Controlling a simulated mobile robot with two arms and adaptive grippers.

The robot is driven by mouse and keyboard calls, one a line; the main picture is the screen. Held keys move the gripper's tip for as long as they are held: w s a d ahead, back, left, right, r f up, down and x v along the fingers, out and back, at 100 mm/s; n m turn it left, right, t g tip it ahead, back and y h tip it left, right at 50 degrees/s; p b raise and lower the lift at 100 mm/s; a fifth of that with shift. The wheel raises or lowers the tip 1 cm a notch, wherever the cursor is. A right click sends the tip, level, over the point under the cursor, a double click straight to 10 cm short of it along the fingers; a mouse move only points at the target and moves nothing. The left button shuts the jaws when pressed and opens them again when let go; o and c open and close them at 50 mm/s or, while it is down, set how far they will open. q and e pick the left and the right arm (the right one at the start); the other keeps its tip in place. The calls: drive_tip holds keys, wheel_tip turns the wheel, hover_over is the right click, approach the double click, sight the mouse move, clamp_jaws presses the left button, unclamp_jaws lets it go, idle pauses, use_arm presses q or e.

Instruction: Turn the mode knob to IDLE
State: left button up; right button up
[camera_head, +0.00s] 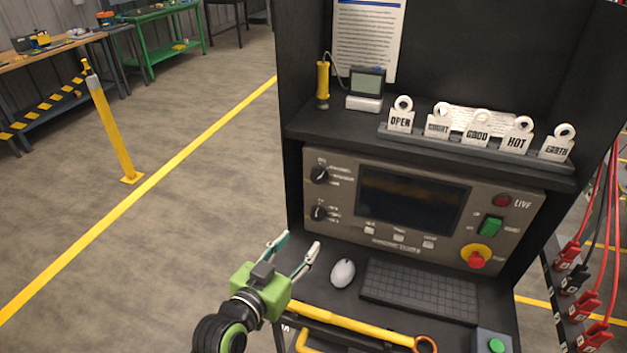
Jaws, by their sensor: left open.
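Two black rotary knobs sit one above the other on the left side of the grey control panel (345,190). The upper knob (319,174) and the lower knob (318,213) each have small labels beside them, too small to read, so I cannot tell which is the mode knob or where either points. My left gripper (298,248) is open and empty. In the picture its fingertips are below and left of the lower knob, apart from it. My right gripper is not in view.
The panel also has a dark screen (412,201), a green switch (491,225) and a red stop button (476,259). Below are a white mouse (343,273), a keyboard (420,291) and a yellow-handled tool (350,322). Labelled tags stand above. Red cables hang at right.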

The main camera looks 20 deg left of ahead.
use_arm(q)
wheel_tip(320, 180, up, 5)
drive_tip(key=w+a+t+y, duration=0.1)
drive_tip(key=w+a+t, duration=0.1)
drive_tip(key=w+t, duration=0.1)
drive_tip(key=p, duration=0.3)
approach(316, 178)
drive_tip(key=shift+n, duration=0.4)
drive_tip(key=w, duration=0.7)
drive_tip(key=shift+d+r, duration=0.25)
drive_tip(key=shift+r, duration=0.05)
drive_tip(key=shift+w+f, duration=0.15)
drive_tip(key=shift+w, duration=0.45)
drive_tip(key=c, duration=1.1)
